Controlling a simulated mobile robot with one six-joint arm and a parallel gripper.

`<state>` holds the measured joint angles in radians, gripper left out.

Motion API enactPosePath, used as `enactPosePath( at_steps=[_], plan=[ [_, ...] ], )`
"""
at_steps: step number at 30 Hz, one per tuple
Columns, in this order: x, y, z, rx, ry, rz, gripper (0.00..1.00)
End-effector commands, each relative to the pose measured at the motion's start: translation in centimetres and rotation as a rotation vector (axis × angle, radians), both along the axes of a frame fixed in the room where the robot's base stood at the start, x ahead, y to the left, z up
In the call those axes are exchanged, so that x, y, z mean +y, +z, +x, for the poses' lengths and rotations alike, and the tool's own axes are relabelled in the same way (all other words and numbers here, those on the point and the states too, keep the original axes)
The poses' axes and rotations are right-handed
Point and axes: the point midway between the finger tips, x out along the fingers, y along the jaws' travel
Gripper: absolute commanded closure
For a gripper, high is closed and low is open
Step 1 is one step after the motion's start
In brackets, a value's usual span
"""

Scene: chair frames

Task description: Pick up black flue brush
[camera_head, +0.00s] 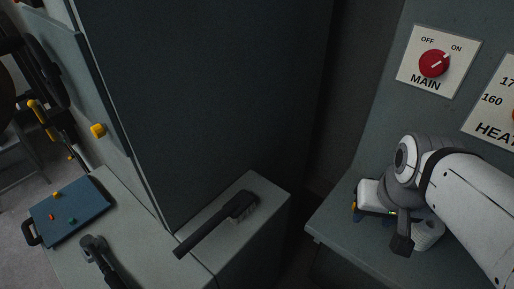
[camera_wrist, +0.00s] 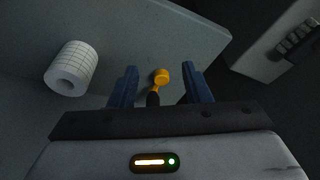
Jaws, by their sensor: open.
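The black flue brush (camera_head: 211,226) lies on a grey ledge (camera_head: 268,186) in the middle of the head view. Its long handle points down and left, and its bristled head is at the upper right end. In the wrist view, part of a bristled dark object (camera_wrist: 298,36), probably the brush head, shows at the top right edge. My gripper (camera_wrist: 159,68) is open, with two blue fingers apart. In the head view it is well to the right of the brush, over the grey shelf, and its fingers are mostly hidden. A yellow-headed tool (camera_wrist: 161,77) with a black handle shows between the fingers; contact cannot be told.
A white gridded roll (camera_wrist: 72,68) sits on the shelf beside my gripper. A dark gap separates the shelf (camera_head: 325,225) from the brush's ledge. A tall dark cabinet (camera_head: 200,90) rises behind the brush. A blue tray (camera_head: 68,211) and another black tool (camera_head: 100,258) lie left.

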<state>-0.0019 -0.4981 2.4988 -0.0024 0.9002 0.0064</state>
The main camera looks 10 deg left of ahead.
Motion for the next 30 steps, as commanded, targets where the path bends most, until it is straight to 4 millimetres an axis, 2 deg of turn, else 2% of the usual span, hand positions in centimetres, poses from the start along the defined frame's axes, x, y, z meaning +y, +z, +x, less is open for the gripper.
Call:
enactPosePath(
  at_steps=[1, 4, 7, 10, 14, 15, 18, 21, 25, 30],
  plan=[
    [0.4, 0.1, 0.3, 0.005, -0.001, 0.004, 0.52],
    [2.2, 0.2, 1.7, 0.026, -0.04, 0.024, 0.44],
    [5.6, 0.2, 3.7, 0.065, -0.089, 0.052, 0.36],
    [10.5, -0.3, 5.8, 0.114, -0.162, 0.074, 0.29],
    [17.5, -1.6, 7.2, 0.171, -0.266, 0.083, 0.29],
    [19.5, -2.0, 7.3, 0.184, -0.296, 0.082, 0.29],
    [24.1, -3.3, 7.1, 0.211, -0.366, 0.075, 0.29],
    [27.4, -4.4, 6.5, 0.227, -0.419, 0.066, 0.29],
    [29.7, -5.2, 5.9, 0.235, -0.459, 0.059, 0.29],
    [30.2, -6.8, 5.7, 0.238, -0.475, 0.056, 0.29]
  ],
)
